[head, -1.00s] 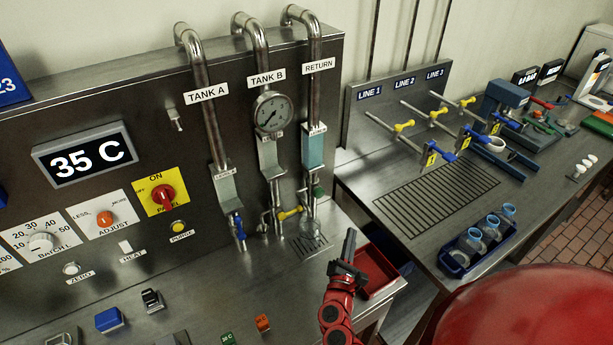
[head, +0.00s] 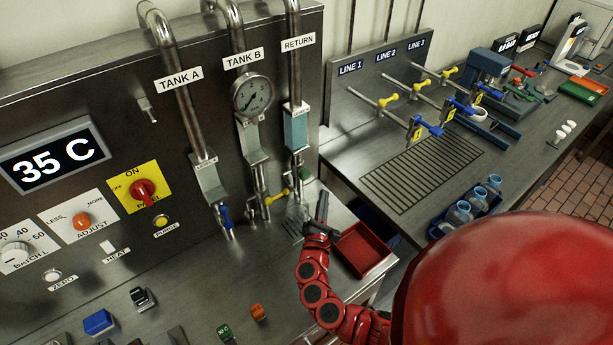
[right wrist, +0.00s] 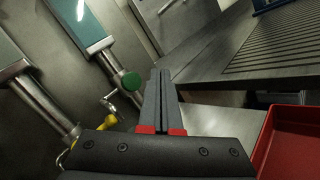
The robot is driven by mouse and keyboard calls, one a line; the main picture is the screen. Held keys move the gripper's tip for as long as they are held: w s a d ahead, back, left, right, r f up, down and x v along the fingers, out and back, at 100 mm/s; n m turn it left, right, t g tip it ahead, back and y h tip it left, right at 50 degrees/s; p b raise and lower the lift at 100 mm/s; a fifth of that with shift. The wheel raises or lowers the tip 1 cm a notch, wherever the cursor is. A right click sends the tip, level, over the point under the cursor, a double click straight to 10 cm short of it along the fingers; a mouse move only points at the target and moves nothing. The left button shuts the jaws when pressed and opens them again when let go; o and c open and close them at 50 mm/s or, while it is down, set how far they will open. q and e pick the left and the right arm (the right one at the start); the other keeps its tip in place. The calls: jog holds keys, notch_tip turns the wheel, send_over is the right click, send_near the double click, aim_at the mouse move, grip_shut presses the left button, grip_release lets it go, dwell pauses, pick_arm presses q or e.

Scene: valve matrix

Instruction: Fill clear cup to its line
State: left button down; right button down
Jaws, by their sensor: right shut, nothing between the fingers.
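My right gripper (head: 322,200) is shut and empty. It stands over the steel counter just in front of the RETURN outlet. In the right wrist view its closed fingers (right wrist: 160,85) point toward the area beside the green knob (right wrist: 131,81) under the RETURN pipe's blue-tinted sight vessel (head: 296,128); I see no contact. A blue-handled valve (head: 225,214) hangs under TANK A and a yellow-handled valve (head: 278,197) under TANK B. Several clear cups (head: 461,212) with blue rims stand in a dark blue tray at the right; their fill lines are too small to see. My left gripper is not in view.
A red tray (head: 362,250) lies right of my right gripper, near the counter edge. A gap separates this counter from the right bench with its drain grate (head: 420,175). Small blue, black, green and orange blocks (head: 257,312) sit on the front counter.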

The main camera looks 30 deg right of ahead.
aim_at(309, 175)
jog(key=shift+w+a+f+b, duration=0.1)
jog(key=shift+w+b, duration=0.2)
jog(key=shift+w, duration=1.1)
jog(key=shift+w+a+b, duration=0.1)
jog(key=shift+w+b, duration=0.2)
jog(key=shift+w, duration=1.05)
jog(key=shift+w, duration=0.15)
jog(key=shift+w, duration=0.25)
jog(key=shift+w+a+b, duration=0.1)
jog(key=shift+w+b, duration=0.5)
dwell(4.2)
